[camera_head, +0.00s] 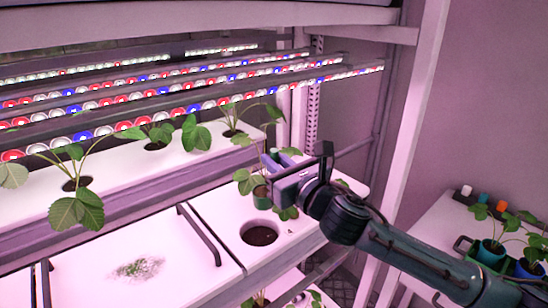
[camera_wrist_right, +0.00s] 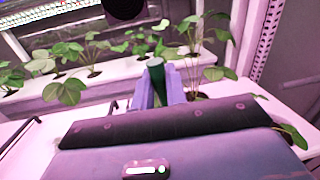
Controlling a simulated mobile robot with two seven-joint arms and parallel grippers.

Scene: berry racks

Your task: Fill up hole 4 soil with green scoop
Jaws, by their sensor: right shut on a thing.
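My right gripper (camera_head: 272,165) reaches in from the right above the near white bench and is shut on the green scoop. The dark green scoop (camera_head: 262,198) hangs below the fingers, its bowl above and behind the round hole. In the right wrist view, the green handle (camera_wrist_right: 156,76) shows between the two purple fingers. A round hole (camera_head: 259,233) in the near white panel shows dark brown soil inside, below the panel's surface. No number is readable on it. What the scoop's bowl holds cannot be seen. My left gripper is not in view.
Strawberry plants (camera_head: 76,184) stand in a white trough (camera_head: 120,165) behind, under rows of coloured lamps (camera_head: 150,110). Spilled soil or greens (camera_head: 138,268) lie on the left panel. A dark handle (camera_head: 199,236) stands beside the hole's panel. A side table (camera_head: 425,222) at right holds potted plants.

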